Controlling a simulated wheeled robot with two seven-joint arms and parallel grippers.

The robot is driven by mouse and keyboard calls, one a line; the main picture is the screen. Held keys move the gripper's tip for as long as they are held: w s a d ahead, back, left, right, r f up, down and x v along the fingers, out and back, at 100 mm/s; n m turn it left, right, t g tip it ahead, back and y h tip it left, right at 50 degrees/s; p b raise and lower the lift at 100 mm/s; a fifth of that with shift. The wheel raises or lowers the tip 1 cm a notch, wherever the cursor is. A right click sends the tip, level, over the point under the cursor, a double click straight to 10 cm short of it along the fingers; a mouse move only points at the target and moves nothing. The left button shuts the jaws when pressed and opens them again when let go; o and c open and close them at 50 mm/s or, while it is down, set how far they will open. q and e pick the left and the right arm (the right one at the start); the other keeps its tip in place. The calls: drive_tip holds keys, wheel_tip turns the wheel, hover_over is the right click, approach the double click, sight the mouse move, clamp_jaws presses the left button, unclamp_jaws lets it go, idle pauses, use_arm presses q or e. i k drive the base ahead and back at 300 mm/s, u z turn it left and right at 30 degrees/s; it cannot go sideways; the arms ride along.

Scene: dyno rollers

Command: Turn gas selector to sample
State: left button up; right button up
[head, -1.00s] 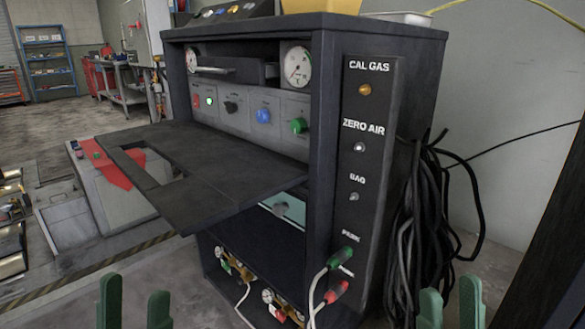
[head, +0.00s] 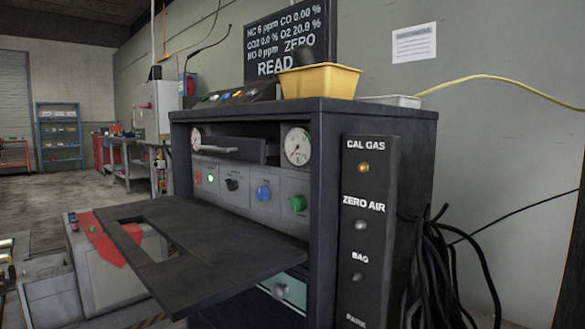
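A dark analyzer cabinet (head: 320,180) stands in the middle of the head view. Its grey front panel (head: 245,203) carries a red control (head: 198,177), a lit green one (head: 210,178), a black knob (head: 231,184), a blue knob (head: 263,193) and a green knob (head: 298,202). Their small labels are unreadable, so I cannot tell which is the gas selector or where it points. The black side panel (head: 381,215) has fittings labelled CAL GAS (head: 363,168), ZERO AIR (head: 360,224) and BAG (head: 357,277). Neither of my grippers is in view.
A dark shelf (head: 180,255) juts out below the front panel. Black cables (head: 440,270) hang at the cabinet's right side. A yellow bin (head: 320,81) sits on top, in front of a screen (head: 290,40) reading ZERO and READ. A grey-and-red machine (head: 105,265) stands at left.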

sight(232, 185)
drive_tip(key=k, duration=0.5)
drive_tip(key=u, duration=1.8)
drive_tip(key=i, duration=1.05)
drive_tip(key=z, duration=2.3)
